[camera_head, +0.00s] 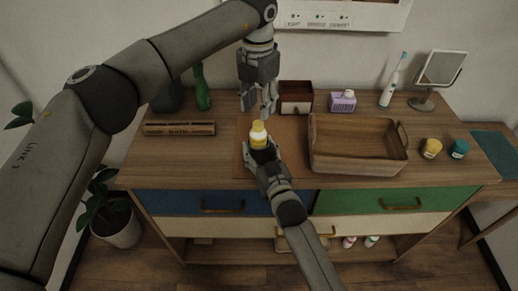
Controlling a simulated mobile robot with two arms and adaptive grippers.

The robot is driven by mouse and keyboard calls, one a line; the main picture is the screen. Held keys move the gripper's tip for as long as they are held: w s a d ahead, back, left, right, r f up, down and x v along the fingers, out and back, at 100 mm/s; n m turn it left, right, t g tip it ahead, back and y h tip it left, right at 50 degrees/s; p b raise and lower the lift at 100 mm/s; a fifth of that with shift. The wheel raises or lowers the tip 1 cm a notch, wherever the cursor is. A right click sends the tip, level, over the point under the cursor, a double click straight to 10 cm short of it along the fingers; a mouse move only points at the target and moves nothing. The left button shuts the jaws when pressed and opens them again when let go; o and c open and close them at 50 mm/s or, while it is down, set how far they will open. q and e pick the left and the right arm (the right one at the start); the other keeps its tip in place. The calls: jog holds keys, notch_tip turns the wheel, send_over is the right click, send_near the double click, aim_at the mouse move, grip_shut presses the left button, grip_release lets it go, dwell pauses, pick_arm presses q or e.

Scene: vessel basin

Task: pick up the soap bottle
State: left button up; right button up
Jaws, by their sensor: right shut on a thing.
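The soap bottle (258,136), yellow with a pale band, stands upright near the front middle of the dresser top. My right gripper (262,154) comes from the front and is shut on its lower part, which the fingers hide. I cannot tell whether its base touches the mat. My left gripper (258,106) hangs fingers down just behind and above the bottle. It is open and empty, apart from the bottle.
A wooden tray (358,167) stands close on the right. Behind are a dark brown box (296,98), a purple bottle (343,101), a toothbrush (392,80) and a mirror (442,69). Two small jars (431,148) stand at right. A slotted wooden holder (179,128) lies at left.

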pick_arm(q)
jog(key=o, duration=0.5)
jog(key=s+d+f+m+h, duration=0.2)
jog(key=d, duration=0.3)
jog(key=s+d+f+m+g+h, duration=0.1)
jog(key=s+d+m+h, duration=0.1)
jog(key=d, duration=0.3)
jog(key=s+d+f+m+h, duration=0.1)
jog(key=s+d+f+h, duration=0.1)
jog(key=s+d+h, duration=0.1)
jog(key=shift+s+d+f+m+g+h, duration=0.1)
jog(key=shift+d+f+m+g+h, duration=0.1)
jog(key=shift+d+h, duration=0.25)
jog(key=shift+s+d+f+m+g+h, duration=0.15)
jog(key=shift+d+m+h, duration=0.1)
jog(key=shift+d, duration=0.4)
jog(key=shift+c, duration=0.2)
jog(key=s+d+r+m+t+h, duration=0.2)
jog(key=s+d+r+t+h, duration=0.15)
jog(key=d+h, duration=0.35)
jog(key=n+t+y, duration=1.1)
jog(key=n+t, duration=0.1)
jog(key=t, duration=0.4)
send_near(256, 131)
jog(key=x, duration=1.1)
jog(key=shift+w+d+r, duration=0.1)
jog(key=shift+w+d, duration=0.1)
jog(key=shift+w, duration=0.1)
